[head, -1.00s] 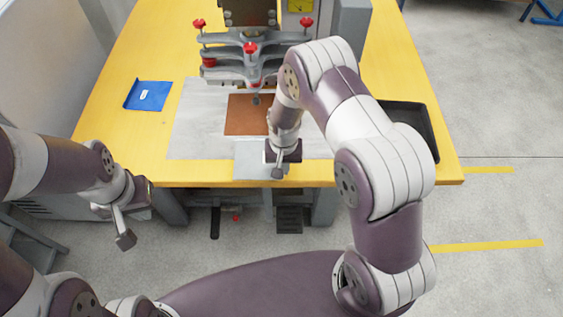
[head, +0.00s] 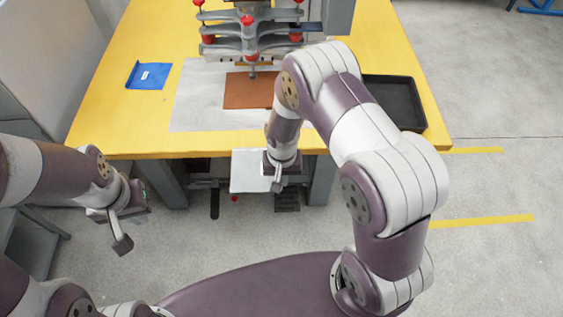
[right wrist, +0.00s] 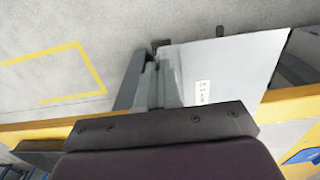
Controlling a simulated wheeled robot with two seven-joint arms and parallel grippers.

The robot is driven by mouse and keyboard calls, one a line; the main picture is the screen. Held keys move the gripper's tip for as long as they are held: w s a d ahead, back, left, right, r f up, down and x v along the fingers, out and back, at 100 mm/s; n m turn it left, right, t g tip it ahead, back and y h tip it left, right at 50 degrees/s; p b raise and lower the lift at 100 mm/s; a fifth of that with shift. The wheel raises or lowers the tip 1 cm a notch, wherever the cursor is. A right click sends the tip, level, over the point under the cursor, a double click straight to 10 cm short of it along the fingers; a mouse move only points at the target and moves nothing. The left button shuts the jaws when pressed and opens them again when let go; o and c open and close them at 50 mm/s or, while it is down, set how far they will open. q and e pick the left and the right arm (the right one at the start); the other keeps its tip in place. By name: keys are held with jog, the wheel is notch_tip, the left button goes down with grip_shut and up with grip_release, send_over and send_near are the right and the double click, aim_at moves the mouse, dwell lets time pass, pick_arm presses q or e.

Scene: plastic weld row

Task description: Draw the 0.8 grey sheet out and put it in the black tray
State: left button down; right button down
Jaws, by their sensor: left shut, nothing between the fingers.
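The grey sheet (head: 252,168) hangs out past the front edge of the table, with its right side at my right gripper (head: 277,182). In the right wrist view the sheet (right wrist: 222,65) carries a small white label, too small to read surely. My right gripper (right wrist: 155,75) looks shut on the sheet; the grip itself is partly hidden. The black tray (head: 400,94) lies empty at the right side of the table, partly behind my right arm. My left gripper (head: 122,243) is shut and empty, out in front of the table at the left.
A brown sheet (head: 246,92) lies on a pale grey sheet (head: 197,105) under the press (head: 245,38) with red knobs. A blue item (head: 148,75) lies at the left of the yellow table (head: 105,120). Right of the table is open floor.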

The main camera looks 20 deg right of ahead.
jog(key=s+a+p, duration=0.1)
jog(key=s+a, duration=0.1)
jog(key=s, duration=0.8)
jog(key=shift+a+p, duration=0.3)
jog(key=shift+p, duration=0.1)
jog(key=shift+d, duration=0.1)
